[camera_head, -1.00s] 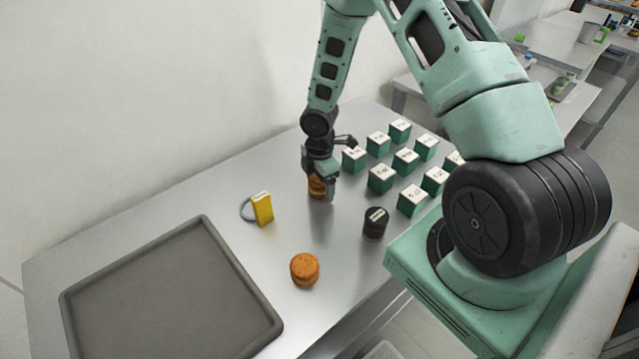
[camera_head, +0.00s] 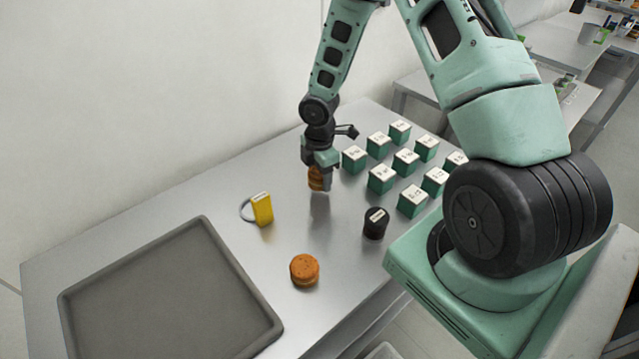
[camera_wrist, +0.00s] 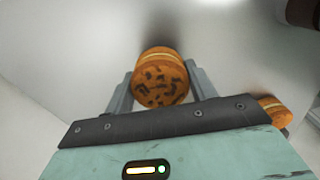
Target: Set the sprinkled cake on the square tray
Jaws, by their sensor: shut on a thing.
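A round orange-brown cake with dark sprinkles and a pale filling line (camera_wrist: 160,80) sits between my gripper's fingers in the wrist view. In the head view this cake (camera_head: 315,178) hangs just above the table under my gripper (camera_head: 322,182), which is shut on it. A second orange-brown round cake (camera_head: 304,270) stands on the table nearer the front; its top looks speckled. The square tray (camera_head: 262,325), dark grey with a raised rim, lies at the front left and its inside is empty.
A yellow block with a grey loop (camera_head: 262,209) stands between my gripper and the tray. A black cylinder with a pale label (camera_head: 376,222) stands to the right. Several green, white-topped cubes (camera_head: 381,179) stand at the right. The table (camera_head: 150,215) is bare at the back left.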

